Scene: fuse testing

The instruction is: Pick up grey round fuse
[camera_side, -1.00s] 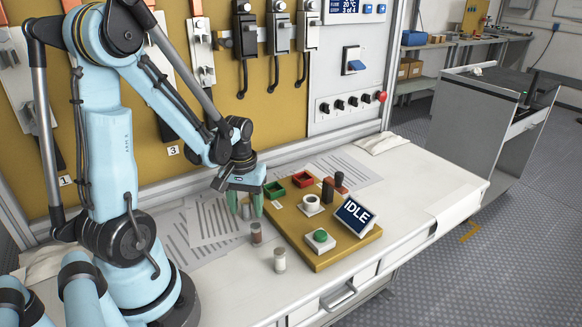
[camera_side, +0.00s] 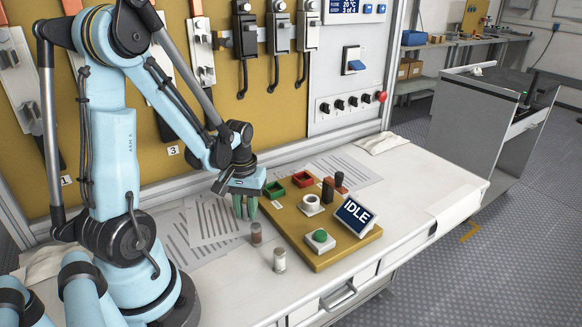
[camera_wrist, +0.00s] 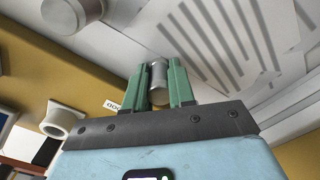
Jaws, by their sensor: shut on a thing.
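My gripper (camera_side: 245,212) has green fingers pointing down at the worktop, left of the tester board. In the wrist view my gripper (camera_wrist: 159,88) is shut on the grey round fuse (camera_wrist: 158,76), a small cylinder with shiny metal between the two fingers. In the side view the fingers mostly hide this fuse, and I cannot tell whether it touches the table. A dark reddish fuse (camera_side: 256,234) stands just in front of the gripper. A pale fuse (camera_side: 279,261) stands nearer the camera.
The ochre tester board (camera_side: 312,259) carries a white ring socket (camera_side: 311,204), a green button (camera_side: 320,236), an IDLE display (camera_side: 355,215), and green (camera_side: 274,190) and red (camera_side: 302,179) trays. Printed sheets (camera_side: 205,222) lie under the gripper area.

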